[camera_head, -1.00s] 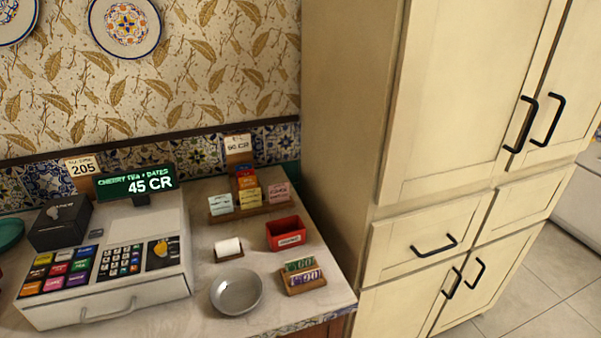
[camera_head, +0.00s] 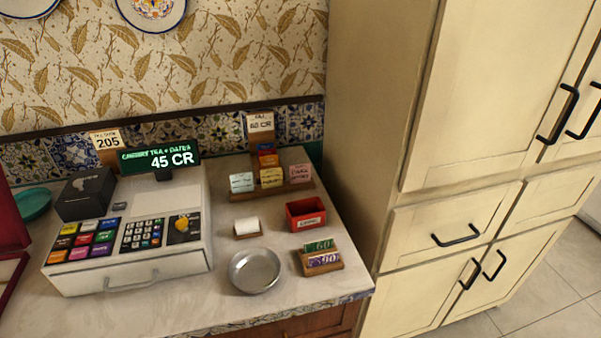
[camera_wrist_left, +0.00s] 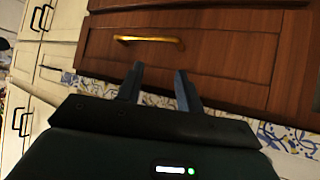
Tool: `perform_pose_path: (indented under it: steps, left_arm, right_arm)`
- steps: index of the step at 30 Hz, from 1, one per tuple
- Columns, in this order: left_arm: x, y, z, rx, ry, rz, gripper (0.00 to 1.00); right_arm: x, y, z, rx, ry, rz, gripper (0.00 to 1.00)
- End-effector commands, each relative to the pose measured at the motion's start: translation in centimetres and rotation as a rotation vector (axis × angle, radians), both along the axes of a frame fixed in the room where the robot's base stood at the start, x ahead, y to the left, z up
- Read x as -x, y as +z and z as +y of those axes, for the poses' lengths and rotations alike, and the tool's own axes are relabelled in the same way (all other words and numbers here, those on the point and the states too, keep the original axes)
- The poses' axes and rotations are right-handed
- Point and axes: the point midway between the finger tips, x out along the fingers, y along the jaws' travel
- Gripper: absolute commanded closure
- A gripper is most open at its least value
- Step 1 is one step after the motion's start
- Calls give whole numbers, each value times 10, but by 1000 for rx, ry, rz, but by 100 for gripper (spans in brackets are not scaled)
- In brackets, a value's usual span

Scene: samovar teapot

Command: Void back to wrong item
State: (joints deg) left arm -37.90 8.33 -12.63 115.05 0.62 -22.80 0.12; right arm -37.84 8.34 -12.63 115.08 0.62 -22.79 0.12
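A white cash register (camera_head: 140,236) stands on the counter at the left in the head view. Its green display (camera_head: 160,159) reads "CHERRY TEA + DATES" and "45 CR". Its front carries several coloured item keys (camera_head: 82,241), a dark number pad (camera_head: 144,234) and a dark panel with a yellow key-like piece (camera_head: 183,225). In the left wrist view my left gripper (camera_wrist_left: 160,75) is open, its two fingers apart with nothing between them, facing a brown wooden drawer front with a brass handle (camera_wrist_left: 148,40). Neither gripper shows in the head view.
Right of the register are a metal bowl (camera_head: 255,271), a paper roll (camera_head: 247,227), a red box (camera_head: 306,214), a banknote holder (camera_head: 320,261) and a card rack (camera_head: 271,190). A tall cream cabinet (camera_head: 380,120) bounds the counter's right. A dark red object (camera_head: 12,225) is at the left edge.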

Motion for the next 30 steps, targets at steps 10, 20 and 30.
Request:
perform_pose_path:
  steps: [10, 20, 30]
  left_arm:
    - [-2, 1, 0, 0, 0, -4, 64]
    - [-1, 1, 0, 0, 0, -4, 64]
    - [1, 0, 0, 0, 0, 0, 64]
  right_arm:
    - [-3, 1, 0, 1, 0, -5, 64]
    - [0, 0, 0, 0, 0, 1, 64]
    - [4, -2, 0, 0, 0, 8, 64]
